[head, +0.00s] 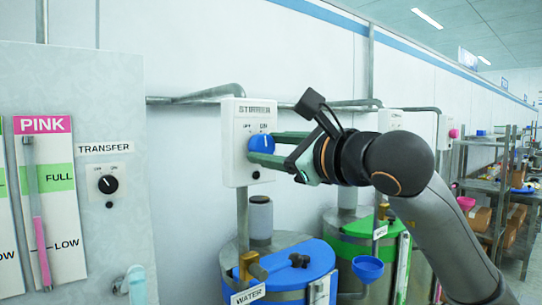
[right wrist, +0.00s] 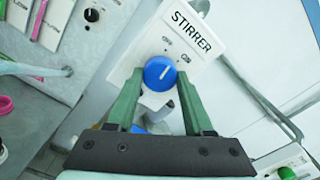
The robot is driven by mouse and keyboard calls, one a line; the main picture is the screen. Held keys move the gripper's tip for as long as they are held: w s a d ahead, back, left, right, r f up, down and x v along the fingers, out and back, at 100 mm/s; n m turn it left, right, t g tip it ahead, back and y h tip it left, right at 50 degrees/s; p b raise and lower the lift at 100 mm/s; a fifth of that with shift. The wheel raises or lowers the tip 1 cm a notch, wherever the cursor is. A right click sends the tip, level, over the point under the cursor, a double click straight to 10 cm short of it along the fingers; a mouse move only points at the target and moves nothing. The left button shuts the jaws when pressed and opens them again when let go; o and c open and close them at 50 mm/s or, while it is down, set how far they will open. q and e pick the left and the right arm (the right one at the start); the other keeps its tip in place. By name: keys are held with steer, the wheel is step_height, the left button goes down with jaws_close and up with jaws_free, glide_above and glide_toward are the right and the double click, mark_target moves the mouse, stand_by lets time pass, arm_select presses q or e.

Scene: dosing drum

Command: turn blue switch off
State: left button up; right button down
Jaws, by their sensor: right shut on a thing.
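The blue switch (head: 262,143) is a round knob on a white box labelled STIRRER (head: 235,119), on the wall at the middle of the head view. In the right wrist view the blue switch (right wrist: 160,73) shows a white pointer line, which appears to lie between the OFF and ON marks. My right gripper (head: 264,148) reaches in from the right with its green fingers on either side of the knob. In the right wrist view the right gripper (right wrist: 159,80) is shut on the knob. My left gripper is not in view.
A panel with a black TRANSFER knob (head: 108,184) and a PINK gauge (head: 42,124) stands at the left. Below the box is a blue-lidded WATER drum (head: 314,264). Pipes run along the wall. Shelves (head: 483,185) stand at the far right.

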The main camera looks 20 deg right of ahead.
steer(key=shift+n+b, duration=0.45)
steer(key=shift+n, duration=1.75)
steer(key=shift+c, duration=1.4)
jaws_free()
steer(key=shift+s+d, duration=0.2)
steer(key=shift+s, duration=0.3)
steer(key=b+v, duration=0.3)
steer(key=v, duration=0.8)
steer(key=shift+s, duration=0.3)
